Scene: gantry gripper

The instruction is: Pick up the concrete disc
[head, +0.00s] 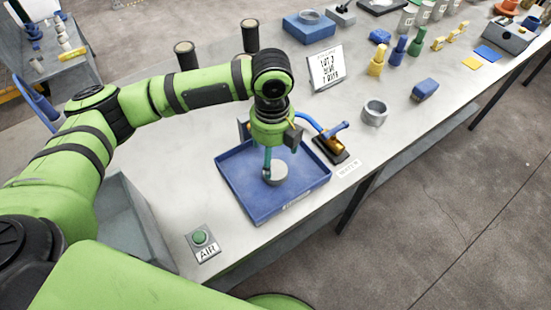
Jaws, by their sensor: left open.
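A grey concrete disc (278,175) sits inside the shallow blue tray (237,197) on the white table. My left gripper (270,158) comes down from above over the tray, right at the disc. It is open. A teal finger-like part reaches down to the disc's left side in the picture. Whether it touches the disc I cannot tell. The gripper's body and wrist hide the tray's back edge and part of the disc. My right gripper is not in view.
A dark plate with a brass valve (333,146) and a blue hose stands close right of the tray. A green AIR button (199,237) is at front left. A white sign (325,67) and grey ring (374,112) stand farther back. Bare tabletop lies between them.

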